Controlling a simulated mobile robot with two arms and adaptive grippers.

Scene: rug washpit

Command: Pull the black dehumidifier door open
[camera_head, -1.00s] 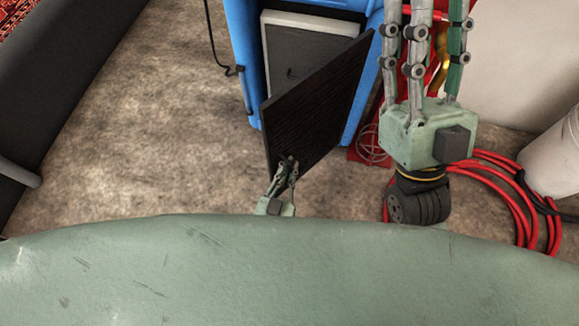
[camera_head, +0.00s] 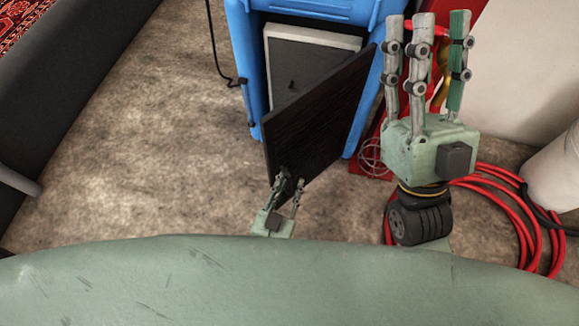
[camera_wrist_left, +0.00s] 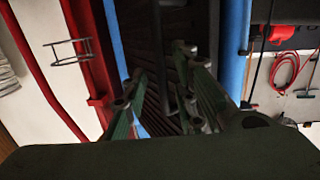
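The black door (camera_head: 318,118) of the blue dehumidifier (camera_head: 245,52) stands swung outward, its free edge toward me and its far edge by the cabinet's right side. The opening shows a grey panel (camera_head: 310,60) inside. My left gripper (camera_head: 291,183) is at the lower front of the door, its fingers spread apart. In the left wrist view, the fingers (camera_wrist_left: 160,85) stand apart in front of the dark ribbed door face, with a thin dark bar between them. Whether they touch the bar is unclear. My right gripper (camera_head: 428,25) is raised, open and empty, right of the door.
Red hose coils (camera_head: 510,215) lie on the floor at the right, beside a white bucket (camera_head: 555,170). A dark grey roller (camera_head: 70,100) runs along the left. The concrete floor (camera_head: 165,130) left of the door is clear.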

